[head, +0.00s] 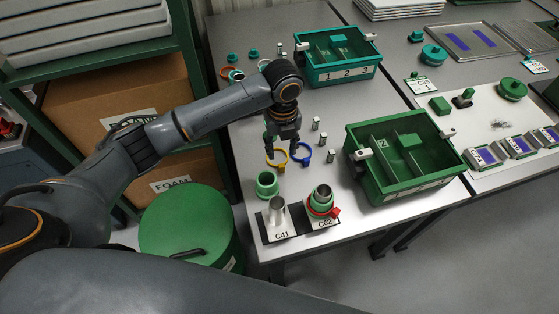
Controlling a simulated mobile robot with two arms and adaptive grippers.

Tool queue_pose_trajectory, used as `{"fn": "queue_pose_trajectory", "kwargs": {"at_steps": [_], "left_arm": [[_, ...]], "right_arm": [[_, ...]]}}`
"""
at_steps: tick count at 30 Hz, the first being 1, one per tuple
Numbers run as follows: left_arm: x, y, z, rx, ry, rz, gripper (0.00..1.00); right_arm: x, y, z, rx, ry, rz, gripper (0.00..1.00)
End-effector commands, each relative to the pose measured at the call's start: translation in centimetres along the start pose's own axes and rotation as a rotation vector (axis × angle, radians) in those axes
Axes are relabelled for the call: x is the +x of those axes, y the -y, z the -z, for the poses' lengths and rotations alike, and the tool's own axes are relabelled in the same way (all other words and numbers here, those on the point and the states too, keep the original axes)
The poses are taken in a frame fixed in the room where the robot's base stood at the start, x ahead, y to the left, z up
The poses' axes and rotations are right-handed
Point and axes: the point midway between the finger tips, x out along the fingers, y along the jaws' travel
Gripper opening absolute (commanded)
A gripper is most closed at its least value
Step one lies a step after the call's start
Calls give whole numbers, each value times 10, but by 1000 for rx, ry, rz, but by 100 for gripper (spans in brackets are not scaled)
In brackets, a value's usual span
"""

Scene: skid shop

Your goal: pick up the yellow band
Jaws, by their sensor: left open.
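The yellow band (269,161) lies on the grey table, a small ring seen just below my left gripper. My left gripper (281,149) points down over it with its fingers apart, open and empty. The fingers partly cover the band, and I cannot tell the exact height of the tips above it. My right gripper is not in view.
A blue band (306,158) lies close to the right of the yellow one. A green collar (266,184) and the C41/C62 stand (265,231) are nearer the front. A green divided bin (427,187) stands right, a teal bin (333,72) behind. Small metal cylinders (331,156) stand nearby.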

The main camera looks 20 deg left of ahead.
Motion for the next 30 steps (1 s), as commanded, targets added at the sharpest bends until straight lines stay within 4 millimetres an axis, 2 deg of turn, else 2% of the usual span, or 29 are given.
{"fn": "queue_pose_trajectory", "kwargs": {"at_steps": [3,10,18,27,28,30], "left_arm": [[19,0,0,-3,-1,0,43],[35,0,-1,-3,0,-1,43],[74,-1,-1,-5,0,0,43],[81,-1,-2,-5,3,1,43],[81,-1,-2,-5,3,1,41],[81,-1,-2,-5,3,1,27]], "right_arm": [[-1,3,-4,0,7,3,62],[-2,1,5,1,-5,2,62],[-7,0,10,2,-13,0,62],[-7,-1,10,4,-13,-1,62],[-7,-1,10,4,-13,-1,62],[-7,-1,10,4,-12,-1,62]]}}
